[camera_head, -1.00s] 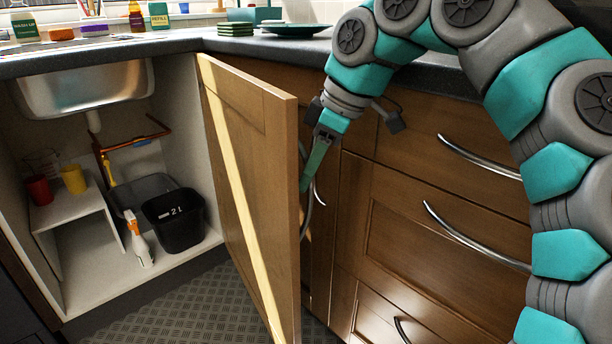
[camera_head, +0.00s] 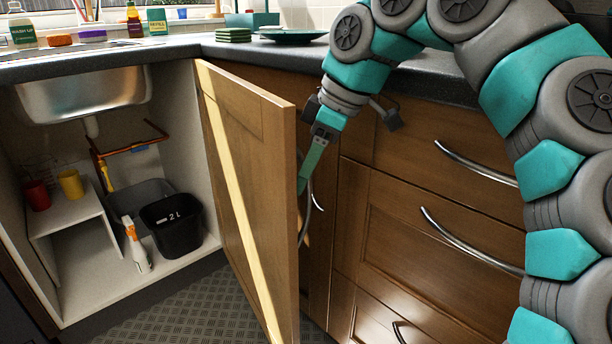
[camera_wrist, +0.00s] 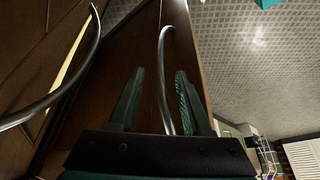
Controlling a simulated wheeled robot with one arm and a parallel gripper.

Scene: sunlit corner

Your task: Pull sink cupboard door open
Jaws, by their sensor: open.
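The wooden sink cupboard door (camera_head: 247,190) stands wide open in the head view, swung out from its hinge side under the counter. My gripper (camera_head: 302,190) reaches down behind its free edge, on the door's outer side. In the wrist view my gripper (camera_wrist: 159,73) is open, with one finger on each side of the curved metal door handle (camera_wrist: 166,50). The fingers look apart from the handle. In the head view the door edge hides part of the fingertips and most of the handle.
The open cupboard holds a black bin (camera_head: 172,226), a spray bottle (camera_head: 136,246), a red cup (camera_head: 37,195) and a yellow cup (camera_head: 71,183). Drawers with metal handles (camera_head: 470,243) stand right of the door. Patterned floor (camera_head: 195,310) lies clear below.

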